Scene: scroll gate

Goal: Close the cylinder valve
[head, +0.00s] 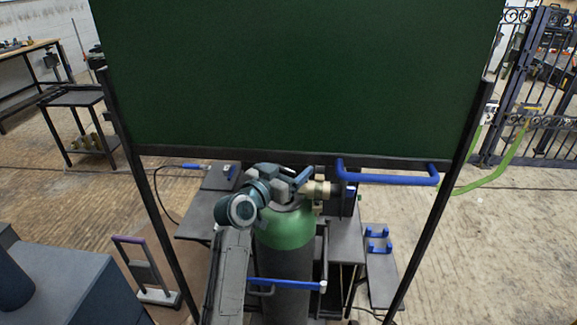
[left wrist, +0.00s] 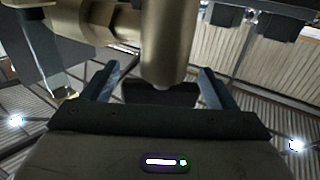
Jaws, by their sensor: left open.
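The gas cylinder (head: 287,232) stands upright in the middle of the head view, with a green shoulder and a dark body. Its brass valve (head: 318,188) shows at the top, just right of my left gripper. My left gripper (head: 303,180) reaches over the cylinder top from the left and hides part of the valve. In the left wrist view, my gripper's two fingers (left wrist: 158,84) are apart, with a brass valve part (left wrist: 168,45) standing in the gap between them. I cannot tell whether either finger touches it. My right gripper is not in view.
A cart with a blue-ended bar (head: 290,284) surrounds the cylinder. Low dark tables stand close by. Open floor (head: 480,250) lies at right.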

